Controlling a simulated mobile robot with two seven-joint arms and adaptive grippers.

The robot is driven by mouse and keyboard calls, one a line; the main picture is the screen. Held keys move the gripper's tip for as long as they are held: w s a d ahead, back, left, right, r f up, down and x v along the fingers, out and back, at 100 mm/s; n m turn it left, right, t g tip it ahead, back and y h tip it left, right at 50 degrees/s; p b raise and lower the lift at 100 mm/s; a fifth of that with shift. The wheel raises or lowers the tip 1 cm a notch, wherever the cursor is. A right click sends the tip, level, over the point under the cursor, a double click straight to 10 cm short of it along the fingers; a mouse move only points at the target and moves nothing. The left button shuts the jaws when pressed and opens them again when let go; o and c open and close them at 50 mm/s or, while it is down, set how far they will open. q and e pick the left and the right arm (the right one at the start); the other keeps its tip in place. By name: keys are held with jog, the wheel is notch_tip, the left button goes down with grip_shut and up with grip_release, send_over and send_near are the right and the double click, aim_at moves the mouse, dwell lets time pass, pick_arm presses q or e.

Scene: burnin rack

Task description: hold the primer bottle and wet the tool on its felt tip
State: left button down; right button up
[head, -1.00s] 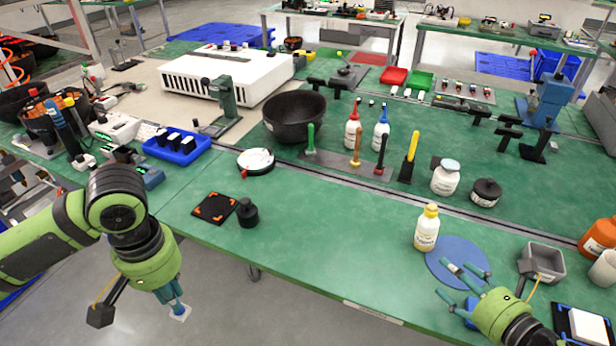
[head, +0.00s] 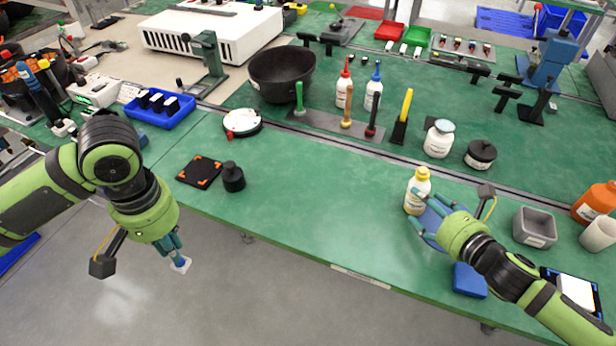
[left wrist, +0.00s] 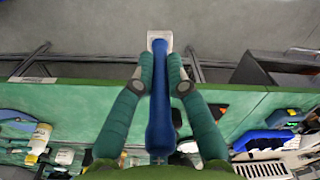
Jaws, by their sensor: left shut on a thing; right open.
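The primer bottle (head: 416,196), white and yellow with a yellow cap, stands upright at the back left edge of a round blue mat (head: 432,214). My right gripper (head: 425,212) is open close beside it, at its front right, with fingers pointing toward it. I cannot tell whether they touch it. My left gripper (head: 178,254) is shut on a blue-handled tool (left wrist: 161,110) with a pale square end (left wrist: 159,40). It holds the tool beyond the bench's front edge, over the floor, far from the bottle. A yellow-labelled bottle (left wrist: 41,137) also shows in the left wrist view.
A blue block (head: 470,280) lies under my right forearm. A grey square bin (head: 534,228) and an orange container (head: 594,203) stand to the right. A black jar (head: 232,177) and a black pad (head: 200,172) lie at left. The middle of the green bench is clear.

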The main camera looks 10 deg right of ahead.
aim_at(419, 202)
jog(key=shift+x, duration=2.25)
jog(key=c, duration=0.9)
jog(key=shift+s+a+f, duration=0.1)
jog(key=shift+f, duration=0.05)
